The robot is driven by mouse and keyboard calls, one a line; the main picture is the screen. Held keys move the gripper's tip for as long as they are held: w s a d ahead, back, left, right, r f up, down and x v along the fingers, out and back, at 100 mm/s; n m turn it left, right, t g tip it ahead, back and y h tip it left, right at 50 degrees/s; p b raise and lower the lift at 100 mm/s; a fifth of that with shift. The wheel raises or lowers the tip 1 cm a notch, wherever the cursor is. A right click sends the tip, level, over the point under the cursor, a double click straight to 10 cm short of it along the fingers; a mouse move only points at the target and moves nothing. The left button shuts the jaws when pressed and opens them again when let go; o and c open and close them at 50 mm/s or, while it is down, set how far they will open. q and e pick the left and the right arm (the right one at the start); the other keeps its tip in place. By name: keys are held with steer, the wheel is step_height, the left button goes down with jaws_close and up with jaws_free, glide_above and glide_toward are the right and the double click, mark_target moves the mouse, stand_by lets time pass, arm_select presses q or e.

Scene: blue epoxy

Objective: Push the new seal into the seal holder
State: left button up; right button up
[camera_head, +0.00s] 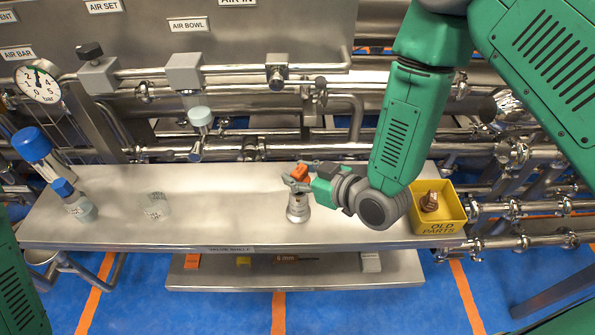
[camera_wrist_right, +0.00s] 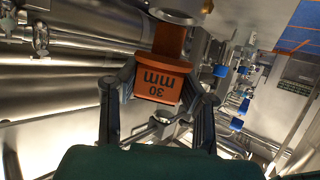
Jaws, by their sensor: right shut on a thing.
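My right gripper (camera_head: 300,178) is shut on an orange piece (camera_head: 301,171). A silver round fitting (camera_head: 298,209), perhaps the seal holder, stands upright on the shelf right under the gripper. I cannot tell whether the orange piece touches it. No seal can be made out clearly; it may be hidden by the fitting or the gripper. My left gripper is not in view.
A yellow "OLD PARTS" box (camera_head: 437,214) with a brown part (camera_head: 429,201) stands at right. Pipes (camera_head: 240,150) run behind. A lower shelf (camera_head: 230,276) holds small items.

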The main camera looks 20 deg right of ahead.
steer(key=shift+f+b, duration=1)
steer(key=shift+f, duration=0.35)
steer(key=o, duration=1.1)
steer(key=p+v, duration=0.2)
steer(key=v, duration=0.3)
steer(key=shift+v, duration=3.7)
